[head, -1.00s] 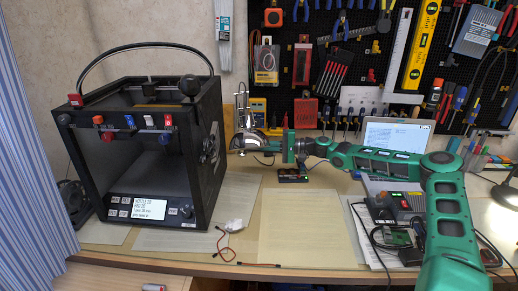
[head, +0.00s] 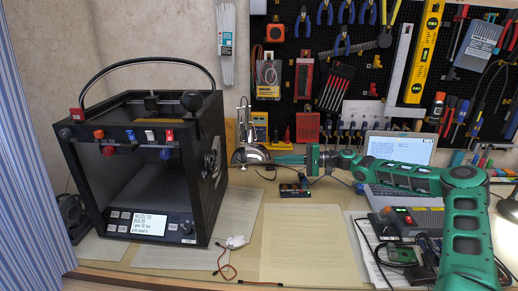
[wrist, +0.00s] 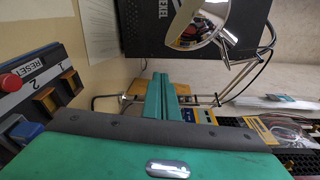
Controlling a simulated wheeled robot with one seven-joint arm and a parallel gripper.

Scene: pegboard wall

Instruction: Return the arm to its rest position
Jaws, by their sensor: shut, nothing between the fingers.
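My green arm reaches in from the lower right of the head view, bends at an elbow and extends left over the workbench. My gripper (head: 278,160) points left, level, in front of a chrome desk lamp (head: 249,155). In the wrist view, my gripper's two green fingers (wrist: 159,97) lie side by side, shut and empty. The lamp's shade (wrist: 197,22) shows beyond the fingertips in that view; I cannot tell the exact gap between them.
A black 3D printer (head: 150,190) stands left of my gripper. A pegboard (head: 290,80) with tools hangs behind. An open laptop (head: 400,148), a green circuit board (head: 402,255) and cables crowd the right. A pale sheet (head: 303,243) lies on the clearer middle of the bench.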

